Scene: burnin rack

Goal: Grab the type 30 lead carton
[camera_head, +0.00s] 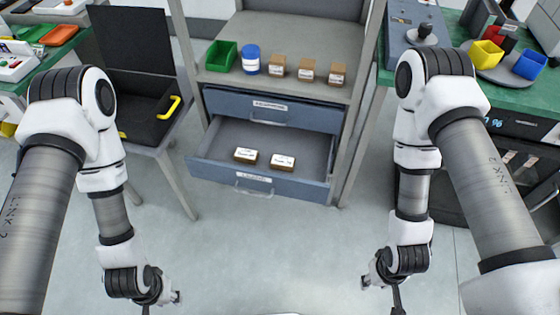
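Two small brown cartons with white labels lie in the open lower drawer (215,165): a left one (245,155) and a right one (282,162). Three more brown labelled cartons stand in a row on the shelf above: left (277,67), middle (307,70) and right (337,74). Their print is too small to read, so I cannot tell which is type 30. My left gripper (160,297) and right gripper (382,287) hang low in front of the rack, well apart from every carton. Their fingers are small and partly cut off by the lower edge.
The shelf also holds a green bin (221,56) and a blue-lidded jar (250,60). The upper drawer (270,108) appears nearly shut. A black open case (140,110) stands on the left; a green workbench (520,90) stands on the right. The floor before the drawers is clear.

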